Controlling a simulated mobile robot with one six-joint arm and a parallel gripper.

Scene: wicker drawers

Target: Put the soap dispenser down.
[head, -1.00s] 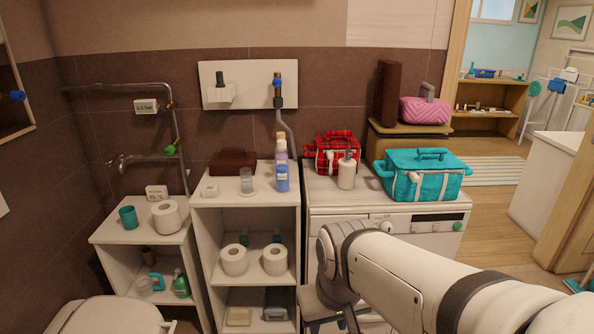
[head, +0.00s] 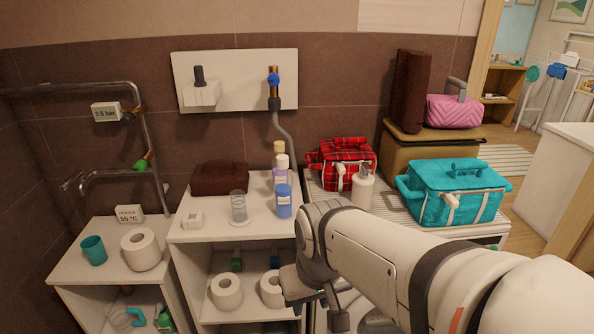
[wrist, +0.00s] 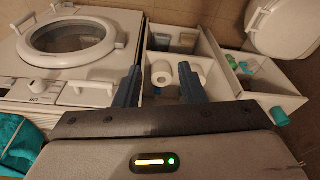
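A white pump bottle, which looks like the soap dispenser (head: 363,188), stands upright on the washing machine top, between the red plaid bag and the teal bag. My gripper is open and empty in the wrist view (wrist: 160,68), its two dark fingers apart with only distant shelves and toilet rolls showing between them. In the head view my wrist hangs in front of the white shelf and washing machine, below and to the left of the pump bottle; the fingertips are not clear there. The gripper is apart from the bottle.
The red plaid bag (head: 343,165) and teal bag (head: 455,193) flank the bottle. Blue (head: 284,203) and other bottles stand with a glass (head: 238,206) on the white shelf. A green bottle (head: 165,321) is partly visible in the lower left shelf.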

